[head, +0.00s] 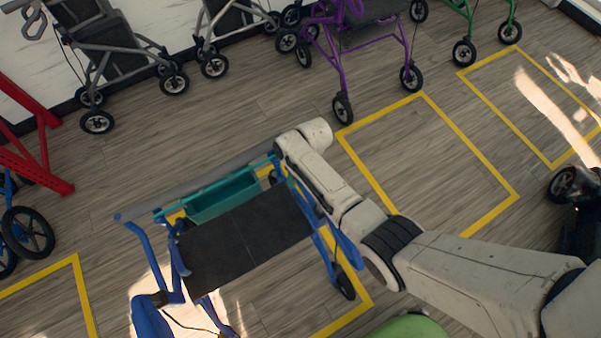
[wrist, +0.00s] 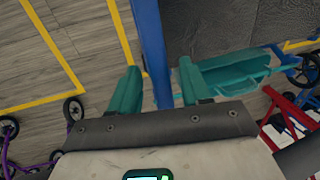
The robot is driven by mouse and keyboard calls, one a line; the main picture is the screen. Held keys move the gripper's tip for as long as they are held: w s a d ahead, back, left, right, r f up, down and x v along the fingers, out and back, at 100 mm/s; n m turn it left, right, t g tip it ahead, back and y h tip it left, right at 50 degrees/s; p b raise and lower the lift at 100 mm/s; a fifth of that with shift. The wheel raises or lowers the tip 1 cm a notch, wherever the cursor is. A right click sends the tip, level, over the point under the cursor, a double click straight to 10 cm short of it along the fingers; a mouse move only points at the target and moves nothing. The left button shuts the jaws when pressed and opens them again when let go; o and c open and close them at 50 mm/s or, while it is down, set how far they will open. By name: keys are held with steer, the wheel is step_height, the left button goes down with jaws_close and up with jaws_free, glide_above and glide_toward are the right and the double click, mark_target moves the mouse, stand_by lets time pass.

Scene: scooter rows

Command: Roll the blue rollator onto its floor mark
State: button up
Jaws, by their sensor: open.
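The blue rollator (head: 245,240) has a black seat and a teal basket (head: 222,197). It stands over a yellow floor outline (head: 357,280) in the head view, which it partly covers. One front wheel (head: 345,286) shows near that outline's right line; other wheels are hidden. In the wrist view my gripper (wrist: 156,88) is open, its teal fingers spread. A blue frame tube (wrist: 150,40) of the rollator runs down between the fingers, and contact cannot be told. In the head view my arm hides most of the gripper.
An empty yellow outline (head: 483,170) lies right of the rollator, with another (head: 550,158) beyond. A purple rollator (head: 400,45), a green one (head: 480,28) and grey ones stand at the back. A red frame (head: 40,150) and a black wheel (head: 27,233) are left.

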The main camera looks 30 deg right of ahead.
step_height(320, 180, up, 10)
steer(key=d+p, duration=0.1)
steer(key=d, duration=0.1)
steer(key=shift+r, duration=0.25)
stand_by(0.5)
